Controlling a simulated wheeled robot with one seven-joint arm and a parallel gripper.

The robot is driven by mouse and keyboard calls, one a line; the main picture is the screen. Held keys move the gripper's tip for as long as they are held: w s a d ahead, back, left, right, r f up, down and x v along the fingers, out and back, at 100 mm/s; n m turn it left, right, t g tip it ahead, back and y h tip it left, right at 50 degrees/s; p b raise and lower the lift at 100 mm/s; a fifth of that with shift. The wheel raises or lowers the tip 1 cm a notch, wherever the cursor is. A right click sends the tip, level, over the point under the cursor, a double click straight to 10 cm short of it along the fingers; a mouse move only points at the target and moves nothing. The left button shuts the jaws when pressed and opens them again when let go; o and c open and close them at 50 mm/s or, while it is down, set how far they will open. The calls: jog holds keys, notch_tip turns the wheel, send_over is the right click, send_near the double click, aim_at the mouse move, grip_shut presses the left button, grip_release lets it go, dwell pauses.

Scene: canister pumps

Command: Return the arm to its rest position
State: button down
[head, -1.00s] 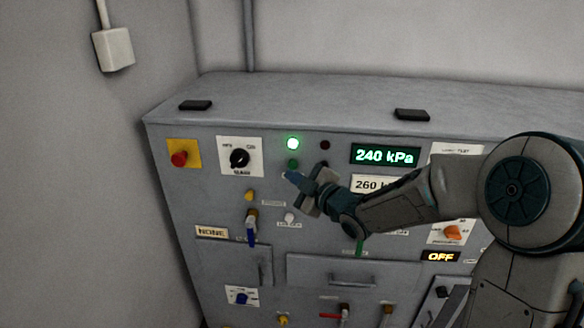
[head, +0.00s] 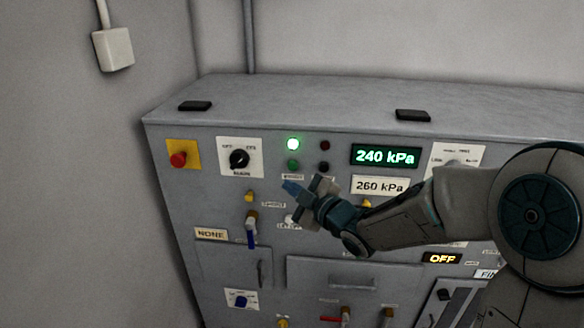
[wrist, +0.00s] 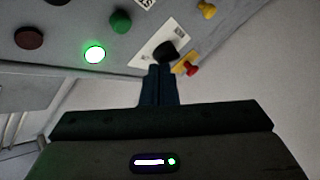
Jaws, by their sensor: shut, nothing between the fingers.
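My gripper (head: 291,187) is in front of the grey control cabinet (head: 330,105) in the head view, below the green button (head: 293,165) and the lit green lamp (head: 293,144). Its blue fingers are together and hold nothing. It looks apart from the panel. In the wrist view the closed fingers (wrist: 157,85) point toward the black rotary knob (wrist: 165,52), with the lit lamp (wrist: 94,54) and the green button (wrist: 120,21) to their left. My arm reaches in from the right and covers part of the panel.
A red button on a yellow plate (head: 178,159), a blue-handled valve (head: 251,232) and drawer handles (head: 352,283) stick out from the panel. Displays read 240 kPa (head: 385,156) and OFF (head: 441,258). Two black blocks lie on the cabinet top. A wall box (head: 113,49) hangs at upper left.

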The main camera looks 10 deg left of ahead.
jog(key=s+d+f+m+g+h, duration=0.1)
jog(key=s+d+f+m+h, duration=0.15)
jog(key=d+m+h, duration=0.55)
jog(key=s+d+f+m+g+h, duration=0.1)
jog(key=s+d+m+h, duration=0.25)
jog(key=d, duration=0.75)
jog(key=s+d+m+g, duration=0.3)
jog(key=s+m, duration=0.1)
jog(key=s, duration=0.5)
jog(key=s+d+f+m+g+h+p, duration=0.1)
jog(key=s+d+m+g, duration=0.2)
jog(key=s, duration=0.6)
jog(key=shift+d+m, duration=0.2)
jog(key=shift+m, duration=0.45)
jog(key=shift+s+h, duration=0.1)
jog(key=shift+h, duration=0.15)
